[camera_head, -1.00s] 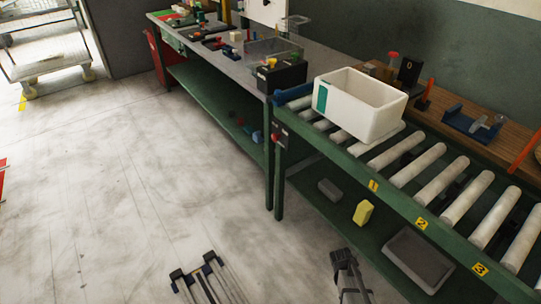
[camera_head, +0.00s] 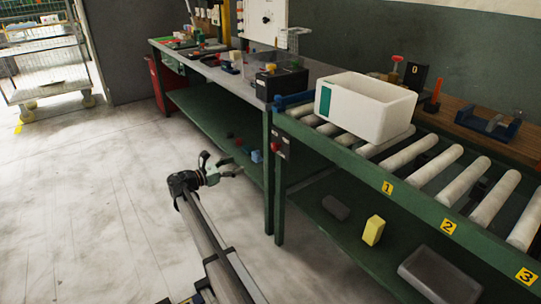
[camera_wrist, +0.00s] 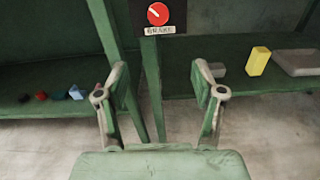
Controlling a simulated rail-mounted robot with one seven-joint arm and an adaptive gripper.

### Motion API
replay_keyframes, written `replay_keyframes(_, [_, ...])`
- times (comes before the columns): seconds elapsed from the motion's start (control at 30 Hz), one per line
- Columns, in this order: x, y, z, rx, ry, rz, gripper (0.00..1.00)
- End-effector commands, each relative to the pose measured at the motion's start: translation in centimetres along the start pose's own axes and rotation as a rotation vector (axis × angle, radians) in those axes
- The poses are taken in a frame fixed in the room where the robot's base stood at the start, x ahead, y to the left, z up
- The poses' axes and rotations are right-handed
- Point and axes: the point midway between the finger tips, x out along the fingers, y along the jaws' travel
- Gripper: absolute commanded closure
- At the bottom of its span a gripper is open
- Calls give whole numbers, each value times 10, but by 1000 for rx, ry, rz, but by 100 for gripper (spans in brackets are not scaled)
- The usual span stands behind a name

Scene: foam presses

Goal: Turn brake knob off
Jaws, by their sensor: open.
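The brake knob (camera_wrist: 158,14) is a round red knob with a pale pointer mark on a dark box, at the top of the wrist view. A white label with dark writing sits just below it. In the head view the knob (camera_head: 277,137) is a small red spot on the green conveyor's corner post. My gripper (camera_head: 222,162) is open and empty, left of the post and apart from the knob. In the wrist view my gripper's two fingers (camera_wrist: 160,82) are spread, with the knob beyond and above them. The knob's exact setting is hard to read.
A white crate (camera_head: 335,104) rests on the conveyor rollers. A yellow block (camera_head: 373,230) and grey items lie on the lower shelf. A green workbench (camera_head: 215,130) holding parts adjoins the conveyor at left. The floor left of my arm is clear.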

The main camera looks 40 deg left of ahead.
Motion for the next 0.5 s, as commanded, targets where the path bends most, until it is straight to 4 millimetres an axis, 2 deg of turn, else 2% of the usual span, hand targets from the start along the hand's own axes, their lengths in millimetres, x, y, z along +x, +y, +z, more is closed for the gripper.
replay_keyframes(0.1, [1, 4, 8, -42, -24, -2, 32])
replay_keyframes(0.23, [11, 4, 8, -48, -26, -3, 32])
replay_keyframes(0.37, [31, 3, 8, -47, -26, -5, 32])
replay_keyframes(0.5, [58, 3, 7, -46, -25, -5, 32])
